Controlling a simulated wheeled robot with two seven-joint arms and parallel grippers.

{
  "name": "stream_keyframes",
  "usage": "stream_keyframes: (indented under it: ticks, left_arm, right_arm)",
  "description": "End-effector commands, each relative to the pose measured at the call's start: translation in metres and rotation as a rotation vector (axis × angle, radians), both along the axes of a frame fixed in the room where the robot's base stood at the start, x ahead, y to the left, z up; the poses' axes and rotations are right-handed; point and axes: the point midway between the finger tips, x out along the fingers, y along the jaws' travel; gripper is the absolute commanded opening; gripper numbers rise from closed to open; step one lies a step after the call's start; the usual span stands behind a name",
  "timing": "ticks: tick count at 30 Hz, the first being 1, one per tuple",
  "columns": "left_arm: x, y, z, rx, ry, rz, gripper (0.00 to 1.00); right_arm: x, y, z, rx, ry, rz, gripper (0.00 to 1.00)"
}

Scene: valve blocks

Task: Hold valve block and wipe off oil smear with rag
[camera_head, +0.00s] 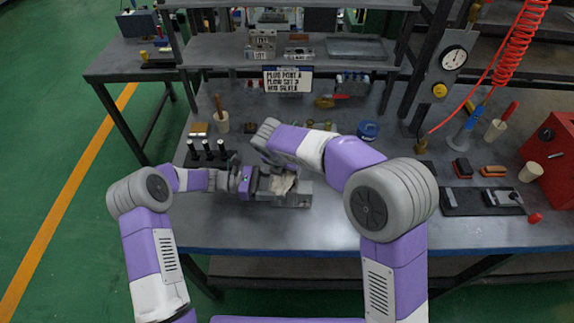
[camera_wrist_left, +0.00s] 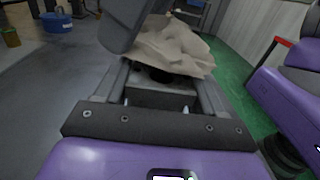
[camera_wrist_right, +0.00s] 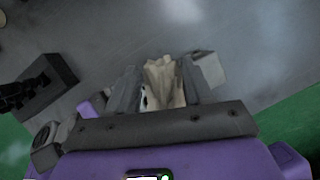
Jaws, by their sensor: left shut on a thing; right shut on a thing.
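The grey valve block (camera_head: 297,199) is at the front middle of the bench. My left gripper (camera_head: 259,184) is shut on it from the left; the block shows between the fingers in the left wrist view (camera_wrist_left: 160,98). The cream rag (camera_head: 283,184) is bunched over the block's top. It covers part of the block in the left wrist view (camera_wrist_left: 170,48). My right gripper (camera_wrist_right: 162,92) is shut on the rag (camera_wrist_right: 163,78), pointing down over the block. In the head view my right arm partly hides this gripper. No oil smear can be made out.
A rack with black upright pegs (camera_head: 207,150) stands left of the block. A blue bowl (camera_head: 368,130) and a sign (camera_head: 288,80) are behind. A black tray (camera_head: 470,202) with tools and a red box (camera_head: 552,150) are at right. The bench between block and tray is clear.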

Motion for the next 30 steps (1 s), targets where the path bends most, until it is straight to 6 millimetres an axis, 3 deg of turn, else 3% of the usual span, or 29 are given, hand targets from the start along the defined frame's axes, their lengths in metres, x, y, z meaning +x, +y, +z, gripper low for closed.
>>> stream_keyframes:
  ticks: [30]
  left_arm:
    - [0.0005,0.0007,0.0001,0.001,0.0,0.002,0.0]
  right_arm:
    - [0.0002,-0.0009,-0.0055,-0.001,0.0,-0.001,0.26]
